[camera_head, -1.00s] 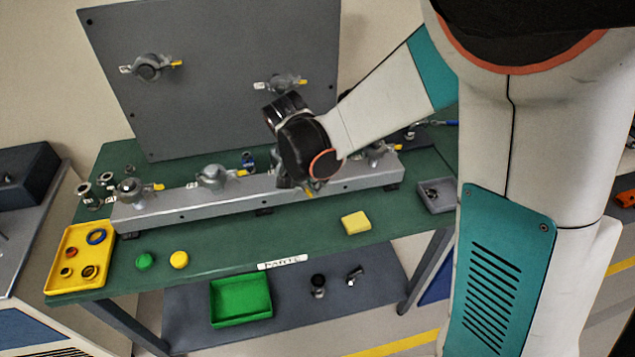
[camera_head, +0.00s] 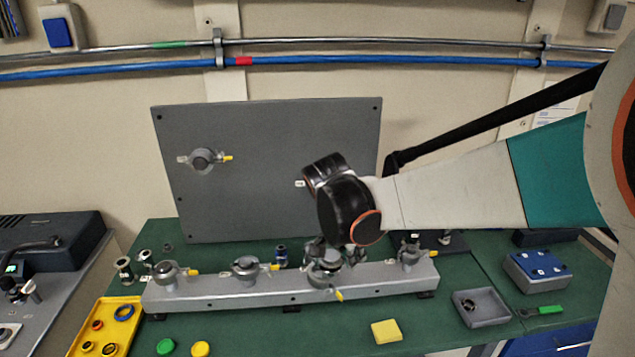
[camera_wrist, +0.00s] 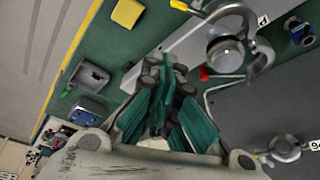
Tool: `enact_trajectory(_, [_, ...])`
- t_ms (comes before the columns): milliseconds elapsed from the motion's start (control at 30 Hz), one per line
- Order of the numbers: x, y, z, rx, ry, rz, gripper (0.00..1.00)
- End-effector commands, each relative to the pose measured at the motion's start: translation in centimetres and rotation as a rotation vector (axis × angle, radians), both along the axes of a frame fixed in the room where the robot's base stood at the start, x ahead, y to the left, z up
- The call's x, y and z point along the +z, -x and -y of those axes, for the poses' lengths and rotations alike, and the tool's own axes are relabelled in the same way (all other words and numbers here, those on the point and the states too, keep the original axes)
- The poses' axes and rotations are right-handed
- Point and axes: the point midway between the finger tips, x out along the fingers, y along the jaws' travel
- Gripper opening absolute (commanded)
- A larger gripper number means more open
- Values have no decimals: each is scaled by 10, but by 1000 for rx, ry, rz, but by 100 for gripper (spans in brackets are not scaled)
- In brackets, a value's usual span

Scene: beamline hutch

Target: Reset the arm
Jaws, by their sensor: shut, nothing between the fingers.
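My arm (camera_head: 455,190) reaches in from the right in the head view, over the green bench. Its black wrist (camera_head: 345,205) hangs in front of the grey upright panel. My gripper (camera_wrist: 165,75) shows in the wrist view with its dark fingers together and nothing held. In the head view my gripper is mostly hidden behind the wrist and blends with a clamp fitting (camera_head: 328,268) on the grey rail. In the wrist view a clamp (camera_wrist: 228,50) lies to the right of the fingertips; I cannot tell the exact gap.
The grey rail (camera_head: 220,293) carries several clamps with yellow levers. The grey panel (camera_head: 265,150) stands behind it with another clamp (camera_head: 203,160). A yellow tray (camera_head: 75,345), yellow block (camera_head: 386,331), grey tray (camera_head: 482,308) and blue-topped box (camera_head: 538,268) surround it.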

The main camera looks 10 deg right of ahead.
Motion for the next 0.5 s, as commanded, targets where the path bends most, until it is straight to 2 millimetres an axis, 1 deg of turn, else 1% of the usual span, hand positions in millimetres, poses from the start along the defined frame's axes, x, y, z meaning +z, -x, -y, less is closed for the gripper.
enact_trajectory(67, [11,4,10,-12,-3,8,0])
enact_trajectory(167, [13,17,17,50,-15,14,0])
enact_trajectory(333, [20,50,27,239,-35,32,0])
enact_trajectory(500, [22,84,38,427,-37,68,0])
